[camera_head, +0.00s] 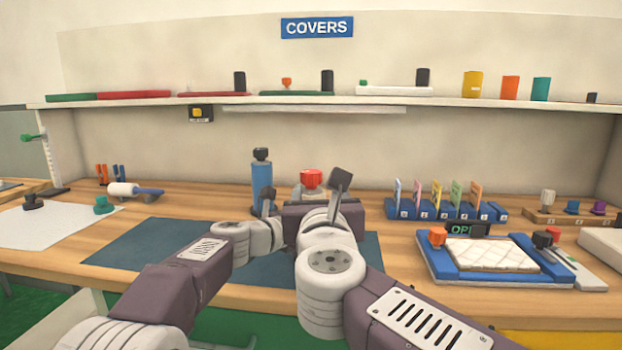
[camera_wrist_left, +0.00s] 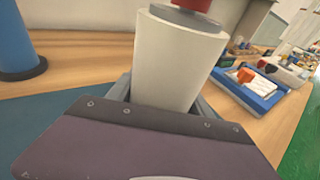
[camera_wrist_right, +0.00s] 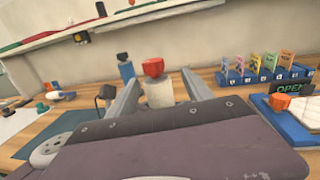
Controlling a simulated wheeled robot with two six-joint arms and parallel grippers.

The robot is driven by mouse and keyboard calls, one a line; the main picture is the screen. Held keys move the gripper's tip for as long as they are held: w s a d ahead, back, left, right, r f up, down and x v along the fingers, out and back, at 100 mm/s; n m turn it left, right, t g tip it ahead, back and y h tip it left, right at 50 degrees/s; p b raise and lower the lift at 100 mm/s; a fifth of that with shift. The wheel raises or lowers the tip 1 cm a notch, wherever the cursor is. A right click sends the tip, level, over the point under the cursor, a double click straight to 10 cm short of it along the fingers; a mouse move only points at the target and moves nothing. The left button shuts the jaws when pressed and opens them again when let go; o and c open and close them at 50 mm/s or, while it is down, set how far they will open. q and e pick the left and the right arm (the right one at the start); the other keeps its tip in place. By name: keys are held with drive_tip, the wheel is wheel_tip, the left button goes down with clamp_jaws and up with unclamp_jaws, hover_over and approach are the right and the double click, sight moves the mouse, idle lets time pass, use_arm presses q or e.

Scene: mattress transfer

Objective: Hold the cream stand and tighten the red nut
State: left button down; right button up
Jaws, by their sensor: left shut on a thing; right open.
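The red nut (camera_head: 311,179) sits on top of the cream stand (camera_wrist_left: 178,62), and its lower edge shows in the left wrist view (camera_wrist_left: 195,4). My left gripper (camera_wrist_left: 165,95) is shut on the cream stand, with its fingers at either side of the stand's body. The stand is upright. My right gripper (camera_wrist_right: 160,82) is open. In the right wrist view the red nut (camera_wrist_right: 153,67) and the cream stand (camera_wrist_right: 160,94) appear between its fingers. In the head view my right arm hides most of the stand.
A blue cylinder with a black cap (camera_head: 262,170) stands just left of the stand. A blue rack with colored cards (camera_head: 450,210) and a blue tray with a white pad (camera_head: 432,262) are to the right. A dark mat (camera_head: 150,250) lies in front. A shelf (camera_head: 225,100) runs above.

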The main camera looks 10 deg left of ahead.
sight(311, 181)
drive_tip(key=shift+y, duration=0.3)
drive_tip(key=w+a, duration=0.1)
drive_tip(key=w, duration=0.2)
drive_tip(key=w+a, duration=0.1)
drive_tip(key=w, duration=0.3)
drive_tip(key=w+a, duration=0.1)
drive_tip(key=w, duration=0.3)
drive_tip(key=shift+f, duration=0.2)
drive_tip(key=shift+s, duration=0.1)
